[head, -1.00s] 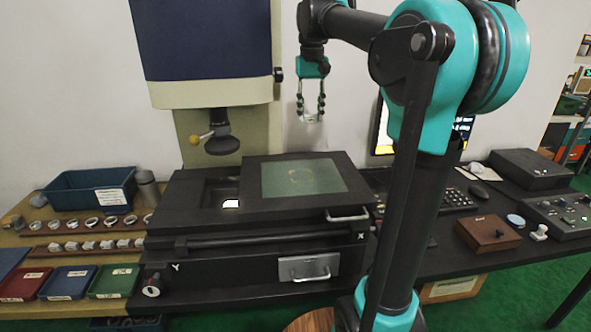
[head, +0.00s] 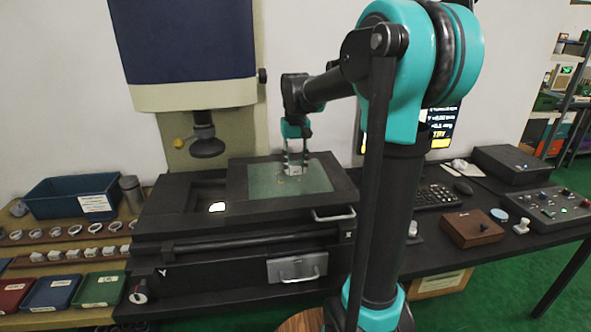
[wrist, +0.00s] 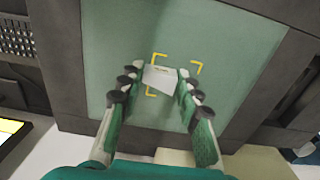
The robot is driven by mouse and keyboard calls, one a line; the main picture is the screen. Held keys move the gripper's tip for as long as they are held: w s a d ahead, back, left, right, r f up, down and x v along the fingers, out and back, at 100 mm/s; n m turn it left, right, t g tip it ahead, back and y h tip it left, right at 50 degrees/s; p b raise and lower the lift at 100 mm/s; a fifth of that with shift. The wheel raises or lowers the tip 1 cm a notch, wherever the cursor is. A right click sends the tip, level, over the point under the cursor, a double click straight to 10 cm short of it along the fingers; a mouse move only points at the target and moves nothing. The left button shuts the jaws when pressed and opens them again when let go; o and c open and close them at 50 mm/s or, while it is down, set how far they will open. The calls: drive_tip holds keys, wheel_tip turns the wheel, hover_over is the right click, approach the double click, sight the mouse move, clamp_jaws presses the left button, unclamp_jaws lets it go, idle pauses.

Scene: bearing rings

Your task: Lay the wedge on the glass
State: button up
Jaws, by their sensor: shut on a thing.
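My gripper (head: 295,165) is low over the green glass plate (head: 262,184) of the measuring machine's stage. In the wrist view, my gripper (wrist: 158,82) is shut on the pale wedge (wrist: 158,77), with a finger on each side of it. The wedge sits over the yellow corner marks (wrist: 196,67) on the glass (wrist: 228,38), covering part of the marked area. Whether the wedge touches the glass cannot be told. In the head view the wedge is small and partly hidden by the fingers.
The dark stage frame (head: 235,170) surrounds the glass. The machine's probe head (head: 207,146) hangs to the left. Rings (head: 75,230), white blocks (head: 90,253) and coloured trays (head: 50,292) stand at left. A keyboard (head: 437,198) and wooden box (head: 472,228) lie at right.

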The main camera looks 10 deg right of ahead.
sight(296, 168)
drive_tip(key=shift+f, duration=0.75)
drive_tip(key=o, duration=1.2)
drive_tip(key=shift+f, duration=0.1)
drive_tip(key=shift+o, duration=0.2)
wheel_tip(296, 168, up, 12)
